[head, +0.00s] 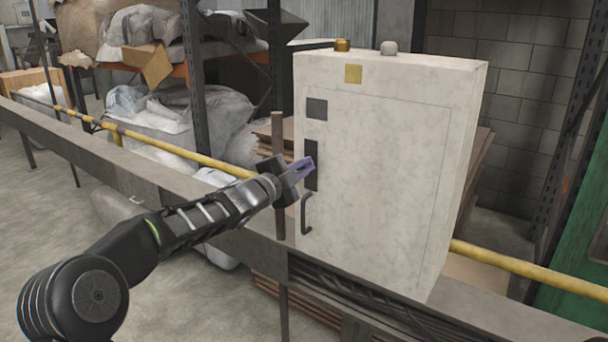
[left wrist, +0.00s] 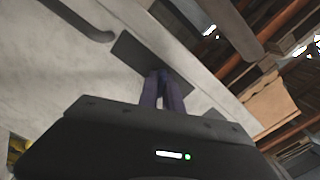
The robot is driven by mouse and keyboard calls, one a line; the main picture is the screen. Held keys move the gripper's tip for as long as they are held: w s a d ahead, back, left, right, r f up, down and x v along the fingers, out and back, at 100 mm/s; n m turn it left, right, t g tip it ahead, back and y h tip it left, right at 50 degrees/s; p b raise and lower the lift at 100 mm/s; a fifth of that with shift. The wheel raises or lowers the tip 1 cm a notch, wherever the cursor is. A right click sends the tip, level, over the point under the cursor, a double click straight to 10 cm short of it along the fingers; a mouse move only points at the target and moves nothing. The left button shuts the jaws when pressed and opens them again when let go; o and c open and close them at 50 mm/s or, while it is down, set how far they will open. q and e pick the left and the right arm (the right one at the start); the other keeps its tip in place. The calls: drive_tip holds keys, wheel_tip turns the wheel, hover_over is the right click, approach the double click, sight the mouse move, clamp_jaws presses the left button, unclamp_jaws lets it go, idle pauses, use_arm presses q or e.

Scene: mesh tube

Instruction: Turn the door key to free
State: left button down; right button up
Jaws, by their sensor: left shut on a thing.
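A pale cabinet (head: 390,180) with a thin door outline stands on the beam in the head view. A dark lock plate (head: 311,180) sits on its left side, above a dark curved handle (head: 306,214). My left gripper (head: 306,164) reaches the lock plate from the left, its purple fingers closed together at the plate. In the left wrist view the fingers (left wrist: 163,90) meet at the dark plate (left wrist: 138,54), and the handle (left wrist: 80,20) shows at the upper left. The key is hidden between the fingers. My right gripper is not in view.
A small dark square (head: 316,109) and a yellow square (head: 353,74) are on the cabinet face. A yellow pipe (head: 190,154) runs behind the long grey beam (head: 130,175). A thin brown post (head: 278,215) stands close by the gripper. The floor at left is clear.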

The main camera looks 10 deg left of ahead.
use_arm(q)
drive_tip(key=m+b, duration=0.2)
drive_tip(key=m, duration=0.3)
drive_tip(key=shift+f+b, duration=0.1)
drive_tip(key=shift+b, duration=0.2)
drive_tip(key=shift+m, duration=0.3)
drive_tip(key=c, duration=1.5)
unclamp_jaws()
drive_tip(key=shift+s, duration=0.1)
drive_tip(key=b+v, duration=0.1)
drive_tip(key=v, duration=0.6)
drive_tip(key=shift+s, duration=0.3)
